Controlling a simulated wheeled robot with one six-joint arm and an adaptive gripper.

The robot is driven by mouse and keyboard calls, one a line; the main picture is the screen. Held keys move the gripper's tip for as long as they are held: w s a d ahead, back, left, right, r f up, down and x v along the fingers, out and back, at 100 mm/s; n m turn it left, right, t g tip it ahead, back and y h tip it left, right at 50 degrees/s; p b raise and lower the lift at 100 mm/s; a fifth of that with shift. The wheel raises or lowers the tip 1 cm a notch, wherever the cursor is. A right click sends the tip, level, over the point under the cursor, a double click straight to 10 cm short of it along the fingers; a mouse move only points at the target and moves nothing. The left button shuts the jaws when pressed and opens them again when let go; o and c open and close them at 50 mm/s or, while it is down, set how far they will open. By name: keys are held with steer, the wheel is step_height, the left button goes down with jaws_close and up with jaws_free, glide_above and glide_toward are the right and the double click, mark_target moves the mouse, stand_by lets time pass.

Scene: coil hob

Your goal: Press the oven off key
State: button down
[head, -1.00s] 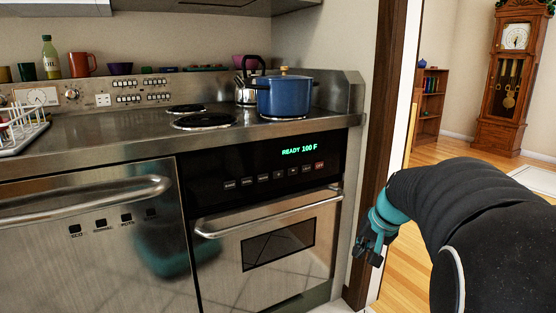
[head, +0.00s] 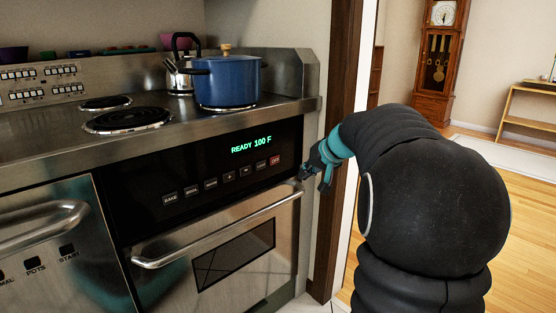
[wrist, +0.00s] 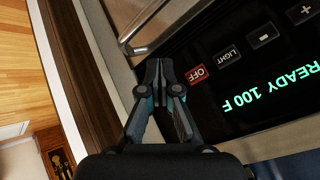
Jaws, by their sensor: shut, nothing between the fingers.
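The oven off key is a red key marked OFF (head: 275,160) at the right end of the key row on the black oven panel (head: 150,190). In the wrist view the off key (wrist: 197,75) lies just right of the fingertips, upside down in the picture. My gripper (head: 303,176) is at the right edge of the panel, right of and slightly below the off key. In the wrist view its fingers (wrist: 159,64) are together with nothing between them. I see a gap between fingertips and key in the picture; their depth apart is hard to tell. The display reads READY 100 F (head: 251,145).
Other keys, such as LIGHT (wrist: 228,57), sit beside the off key. The oven handle bar (head: 215,230) runs below the panel. A blue pot (head: 228,82) and kettle (head: 180,78) stand on the hob. A dark door frame (head: 338,110) stands close right of the oven.

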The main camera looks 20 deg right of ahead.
steer(key=shift+w+p, duration=0.6)
steer(key=shift+w, duration=0.25)
steer(key=p, duration=0.3)
glide_toward(274, 167)
steer(key=shift+s+f+x, duration=0.15)
steer(key=shift+x, duration=1)
steer(key=shift+s+f+x, duration=0.1)
steer(key=shift+f+x, duration=0.05)
steer(key=shift+x, duration=1)
steer(key=shift+w, duration=0.55)
steer(key=shift+s+d+b, duration=0.2)
steer(key=shift+s+b, duration=0.4)
steer(key=shift+s, duration=0.2)
